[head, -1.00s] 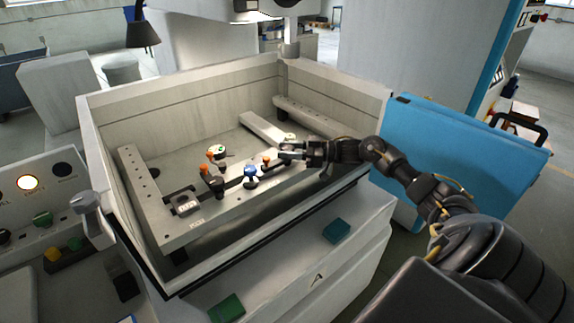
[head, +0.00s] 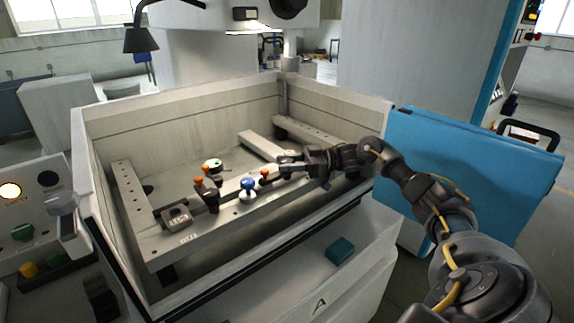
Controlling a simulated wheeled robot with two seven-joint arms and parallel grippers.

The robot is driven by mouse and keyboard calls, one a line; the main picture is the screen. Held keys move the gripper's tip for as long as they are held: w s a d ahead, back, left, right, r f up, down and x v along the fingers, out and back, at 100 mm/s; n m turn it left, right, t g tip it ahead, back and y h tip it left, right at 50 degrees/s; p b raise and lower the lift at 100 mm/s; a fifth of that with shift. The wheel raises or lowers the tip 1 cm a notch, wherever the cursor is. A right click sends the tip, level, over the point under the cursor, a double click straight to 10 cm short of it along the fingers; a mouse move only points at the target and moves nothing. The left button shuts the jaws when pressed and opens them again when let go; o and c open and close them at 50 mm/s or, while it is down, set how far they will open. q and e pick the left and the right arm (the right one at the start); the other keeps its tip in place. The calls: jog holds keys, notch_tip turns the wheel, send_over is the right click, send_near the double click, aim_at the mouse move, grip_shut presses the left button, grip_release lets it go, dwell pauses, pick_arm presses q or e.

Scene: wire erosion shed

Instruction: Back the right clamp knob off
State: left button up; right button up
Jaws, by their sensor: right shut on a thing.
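My right gripper (head: 284,162) reaches in over the tub's near right wall. It is shut on the right clamp knob, which its fingers hide almost wholly. An orange part (head: 264,174) of the right clamp shows just left of the fingertips, on the pale rail. The left clamp (head: 208,190), dark with orange tops, stands further left on the same rail. My left gripper is not in view.
A blue knob (head: 248,185) stands on the rail (head: 222,222) between the clamps. A round white-and-green item (head: 213,164) lies behind. Tub walls (head: 330,100) enclose the work area. A blue panel (head: 470,175) stands at the right, close to my arm.

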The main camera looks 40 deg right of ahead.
jog(key=o, duration=1)
jog(key=shift+c, duration=0.2)
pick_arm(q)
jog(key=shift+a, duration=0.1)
pick_arm(e)
jog(key=shift+s+d+f, duration=0.1)
jog(key=shift+d, duration=0.1)
jog(key=b+v, duration=0.2)
jog(key=v, duration=0.4)
jog(key=shift+d, duration=0.1)
jog(key=shift+s+d+b, duration=0.25)
jog(key=shift+s+b, duration=0.05)
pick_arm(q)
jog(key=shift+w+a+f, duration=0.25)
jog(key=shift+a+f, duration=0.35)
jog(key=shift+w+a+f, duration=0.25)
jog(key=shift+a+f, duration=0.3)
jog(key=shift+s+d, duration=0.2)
